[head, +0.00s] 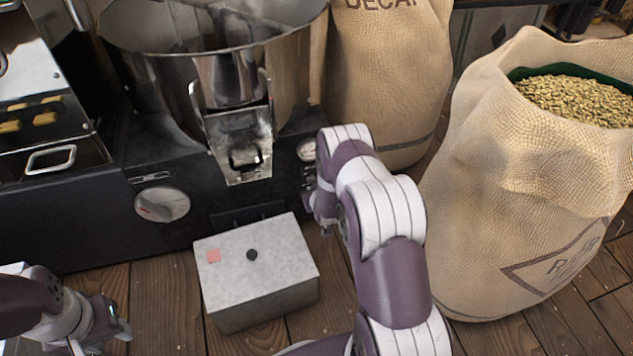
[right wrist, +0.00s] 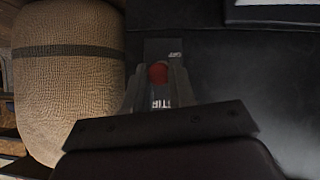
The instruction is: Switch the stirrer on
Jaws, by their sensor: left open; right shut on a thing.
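In the right wrist view, my right gripper (right wrist: 157,90) is shut on a small red knob (right wrist: 158,72) on a dark panel. Letters on a label reading "STIR" (right wrist: 168,103) show partly between the fingers. Small lettering, perhaps "OFF", sits just past the knob. The knob's exact setting cannot be told. In the head view, my right arm hides the knob, at the right end of the black machine front (head: 90,220). My left gripper (head: 122,330) is open and empty at the lower left, over the wooden floor.
A grey box (head: 280,258) with a pink square and a black knob stands before the machine. A silver dial (head: 162,204) and a round gauge (head: 307,150) are on the front. Burlap sacks (head: 395,90), one open with beans (head: 580,98), crowd the right.

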